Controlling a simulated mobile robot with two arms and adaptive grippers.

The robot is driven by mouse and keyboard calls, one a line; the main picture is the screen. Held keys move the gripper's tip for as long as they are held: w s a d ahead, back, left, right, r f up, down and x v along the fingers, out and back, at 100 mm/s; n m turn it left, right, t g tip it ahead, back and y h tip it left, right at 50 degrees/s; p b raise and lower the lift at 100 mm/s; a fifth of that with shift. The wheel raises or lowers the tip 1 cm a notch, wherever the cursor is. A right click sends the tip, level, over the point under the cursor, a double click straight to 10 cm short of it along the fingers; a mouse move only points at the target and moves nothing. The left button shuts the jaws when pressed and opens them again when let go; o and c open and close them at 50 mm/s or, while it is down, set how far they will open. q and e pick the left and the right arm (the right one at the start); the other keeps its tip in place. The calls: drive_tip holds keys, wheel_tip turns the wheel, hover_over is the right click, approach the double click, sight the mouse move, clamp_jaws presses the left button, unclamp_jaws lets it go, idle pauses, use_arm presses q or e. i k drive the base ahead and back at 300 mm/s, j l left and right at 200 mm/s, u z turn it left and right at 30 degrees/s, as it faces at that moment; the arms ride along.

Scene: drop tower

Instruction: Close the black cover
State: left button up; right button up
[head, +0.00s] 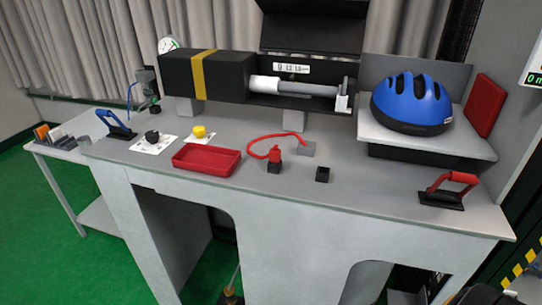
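The black cover (312,35) stands raised at the back of the long black housing (225,72), its top cut off by the picture edge. Under it the housing's right part is open. A silver cylinder with a thinner rod (305,88) lies inside, and a small white label strip (292,68) shows on the back wall. Neither of my grippers can be made out in the head view. A dark rounded part at the bottom right edge is too cut off to identify.
A blue helmet (411,101) rests on a grey shelf right of the housing, beside a red pad (486,106). On the grey table (340,170) are a red tray (207,160), a red cord (262,143), a blue handle (115,124) and a red handle (449,189).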

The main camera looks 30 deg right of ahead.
sight(329, 28)
drive_tip(key=l+z, duration=0.1)
drive_tip(key=z, duration=0.3)
drive_tip(key=k+l+z, duration=0.1)
drive_tip(key=z, duration=0.25)
drive_tip(key=l+z, duration=0.1)
drive_tip(key=z, duration=0.3)
